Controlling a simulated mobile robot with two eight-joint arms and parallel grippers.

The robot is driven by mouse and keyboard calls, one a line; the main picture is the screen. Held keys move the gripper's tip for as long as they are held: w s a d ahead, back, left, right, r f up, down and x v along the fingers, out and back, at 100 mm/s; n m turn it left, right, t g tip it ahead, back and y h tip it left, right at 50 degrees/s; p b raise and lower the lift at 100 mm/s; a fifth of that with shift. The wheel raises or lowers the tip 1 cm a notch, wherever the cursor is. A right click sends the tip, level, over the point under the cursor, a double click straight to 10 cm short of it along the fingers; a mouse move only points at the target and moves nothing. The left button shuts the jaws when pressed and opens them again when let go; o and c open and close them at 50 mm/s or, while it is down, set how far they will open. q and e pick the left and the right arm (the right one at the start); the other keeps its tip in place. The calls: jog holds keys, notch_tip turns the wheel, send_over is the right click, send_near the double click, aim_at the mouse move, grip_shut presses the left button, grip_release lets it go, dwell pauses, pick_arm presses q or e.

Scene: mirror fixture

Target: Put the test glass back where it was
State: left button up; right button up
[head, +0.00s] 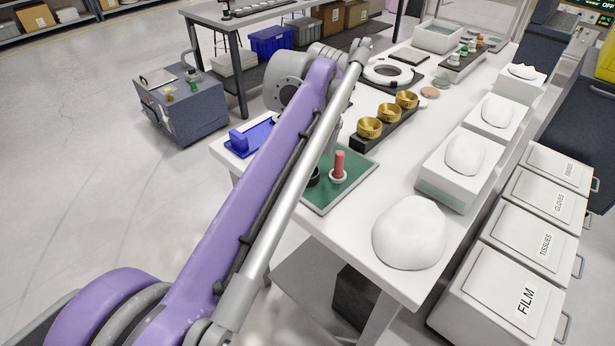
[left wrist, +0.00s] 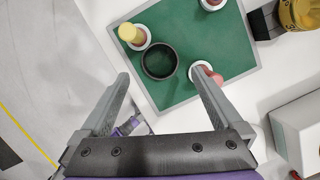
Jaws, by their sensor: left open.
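On a green mat (head: 349,188) at the table's near left corner stands a red peg (head: 339,163) in a white ring base. The mat (left wrist: 190,92) also shows in the left wrist view. There a dark-rimmed round piece (left wrist: 160,61) with a dark green middle lies on it; I cannot tell if this is the test glass. A yellow-topped peg (left wrist: 130,35) is beside it, and red pegs (left wrist: 212,75) are to the right. My left gripper (left wrist: 162,84) is open and empty, its fingers reaching over the mat's near edge. My arm hides it in the head view.
Gold cups (head: 388,113) stand on a black block behind the mat. A white ring fixture (head: 388,73) lies farther back. A blue tray (head: 237,143) is at the left edge. White mounds (head: 409,232) and labelled boxes (head: 520,250) line the right.

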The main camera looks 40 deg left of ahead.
aim_at(307, 171)
pick_arm(q)
jog(key=b+x, duration=0.1)
jog(key=x, duration=0.5)
jog(key=shift+f+b, duration=0.35)
jog(key=shift+f, duration=0.05)
jog(key=c, duration=1.5)
